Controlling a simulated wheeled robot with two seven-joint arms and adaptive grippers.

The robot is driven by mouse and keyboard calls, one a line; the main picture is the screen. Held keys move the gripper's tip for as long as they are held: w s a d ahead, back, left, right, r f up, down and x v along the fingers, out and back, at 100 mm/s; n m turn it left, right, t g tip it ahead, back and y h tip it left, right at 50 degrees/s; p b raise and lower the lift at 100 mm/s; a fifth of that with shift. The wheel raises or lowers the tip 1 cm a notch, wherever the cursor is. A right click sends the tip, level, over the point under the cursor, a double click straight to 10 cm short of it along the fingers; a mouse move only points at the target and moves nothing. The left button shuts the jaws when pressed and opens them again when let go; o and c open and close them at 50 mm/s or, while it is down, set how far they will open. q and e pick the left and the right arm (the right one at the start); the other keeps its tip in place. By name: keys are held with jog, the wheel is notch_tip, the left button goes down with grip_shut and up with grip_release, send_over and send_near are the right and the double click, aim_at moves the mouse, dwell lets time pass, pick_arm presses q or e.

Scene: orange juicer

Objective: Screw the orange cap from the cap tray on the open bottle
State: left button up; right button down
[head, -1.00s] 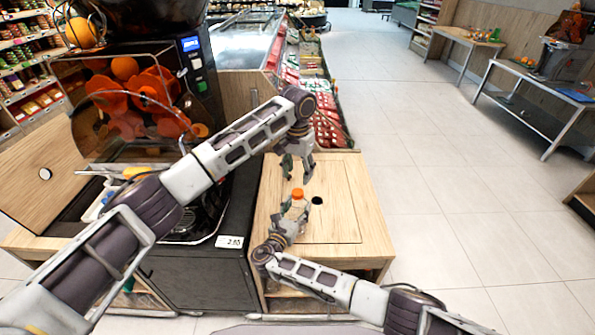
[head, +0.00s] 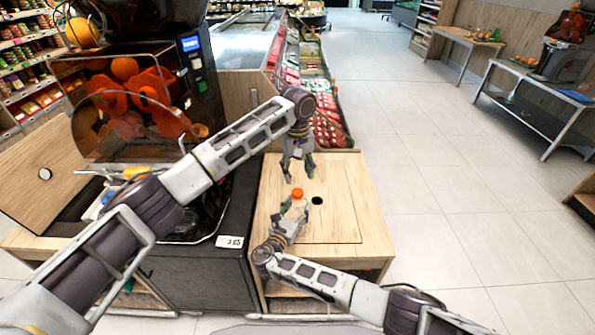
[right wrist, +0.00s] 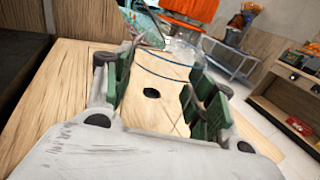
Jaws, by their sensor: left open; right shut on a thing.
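A clear bottle (head: 293,211) stands upright on the wooden counter, with an orange cap (head: 297,193) on its mouth. How tightly the cap sits cannot be told. My right gripper (head: 288,219) is shut around the bottle from the near side. In the right wrist view the see-through bottle (right wrist: 160,70) is between the green finger pads, with the orange cap (right wrist: 188,8) at the top edge. My left gripper (head: 299,179) is open, pointing down just above the cap, its fingers apart from it. I cannot make out a cap tray.
The wooden counter (head: 340,225) has a round dark hole (head: 317,201) just right of the bottle. The orange juicer (head: 140,100) stands at the left behind my left arm. The counter's right side is clear.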

aim_at(298, 191)
pick_arm(q)
jog(key=shift+n, duration=0.5)
jog(key=shift+f, duration=0.15)
jog(key=shift+f, duration=3.85)
jog(key=shift+c, duration=0.2)
jog(key=c, duration=1)
jog(key=shift+c, duration=0.2)
